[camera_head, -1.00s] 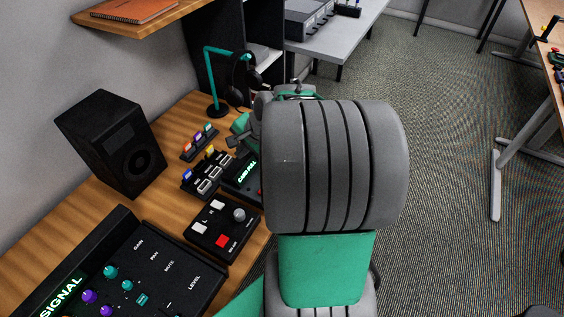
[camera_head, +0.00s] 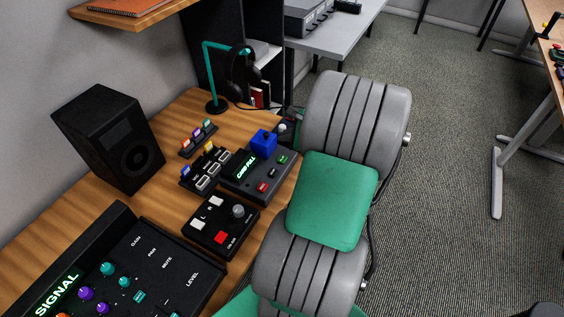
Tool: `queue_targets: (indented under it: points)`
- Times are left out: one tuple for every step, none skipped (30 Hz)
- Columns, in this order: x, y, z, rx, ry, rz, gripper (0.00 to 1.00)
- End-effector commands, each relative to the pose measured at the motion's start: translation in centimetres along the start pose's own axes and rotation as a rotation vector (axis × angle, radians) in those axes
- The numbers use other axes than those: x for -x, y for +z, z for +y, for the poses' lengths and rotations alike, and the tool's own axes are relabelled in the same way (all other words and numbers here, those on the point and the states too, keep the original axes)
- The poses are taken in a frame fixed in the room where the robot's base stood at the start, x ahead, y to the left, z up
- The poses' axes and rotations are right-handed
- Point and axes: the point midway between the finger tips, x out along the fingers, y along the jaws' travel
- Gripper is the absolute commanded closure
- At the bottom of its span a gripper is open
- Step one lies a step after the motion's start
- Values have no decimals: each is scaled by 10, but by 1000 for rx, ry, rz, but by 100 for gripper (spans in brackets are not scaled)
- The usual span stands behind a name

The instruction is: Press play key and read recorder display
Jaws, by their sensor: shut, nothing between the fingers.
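The recorder (camera_head: 238,183) is a dark box on the wooden desk, left of my arm. Its lit display (camera_head: 245,165) reads "CARD FULL" in pale green letters. A green key (camera_head: 283,160) and a red key (camera_head: 262,187) show on its right part; their labels are too small to read. A blue block-like part (camera_head: 263,143) stands at its back edge, beside a grey knob (camera_head: 283,129). My gripper does not show; my large grey and green arm links fill the middle right and may hide it.
A black box with white and red buttons (camera_head: 234,243) and a mixer (camera_head: 172,275) lie in front on the desk. Small units with coloured parts (camera_head: 206,167) sit left of the recorder. A speaker (camera_head: 110,140) and a headphone stand (camera_head: 215,78) stand behind.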

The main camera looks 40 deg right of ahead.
Motion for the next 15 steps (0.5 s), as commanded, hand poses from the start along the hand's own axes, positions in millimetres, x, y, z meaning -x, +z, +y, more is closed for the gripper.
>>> queue_targets:
  points:
    - [-10,-8,8,0,0,0,100]
    - [-14,-10,10,0,0,0,100]
    - [-18,-13,13,0,0,0,100]
    - [-21,-15,15,1,0,0,100]
    - [-24,-17,17,1,0,0,100]
    - [-27,-20,20,1,0,0,100]
    - [-30,-22,22,1,0,0,100]
    - [-33,-24,24,1,0,0,100]
    - [-36,-26,27,1,0,0,100]
    - [-37,-27,28,0,2,0,100]
    - [-40,-29,29,-1,2,0,100]
    - [-43,-31,31,-1,1,0,100]
    - [-45,-32,32,-1,1,0,100]
    - [-46,-33,34,-1,0,0,100]
    - [-47,-34,34,0,0,0,100]
